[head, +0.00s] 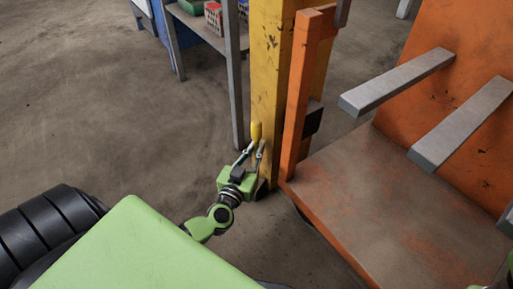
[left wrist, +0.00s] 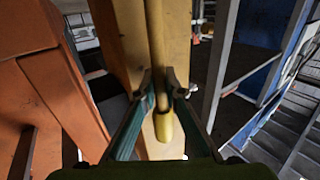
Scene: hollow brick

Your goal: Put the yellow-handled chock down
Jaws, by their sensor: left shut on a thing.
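My left gripper (head: 254,149) is shut on the yellow handle of the chock (head: 256,131), beside the foot of a yellow post. The handle's rounded end sticks up above the fingers in the head view. In the left wrist view the handle (left wrist: 155,35) runs between the two fingertips (left wrist: 161,82), with its rounded end nearer the camera. The chock's body is not clearly visible; a small dark shape shows low by the post, behind the gripper. I cannot tell whether the chock touches the floor.
The yellow post (head: 270,75) stands just behind the gripper. An orange machine with a flat deck (head: 385,200) and grey forks (head: 400,82) is close on the right. A grey-legged table (head: 208,35) with boxes stands behind. Concrete floor (head: 110,120) is clear to the left.

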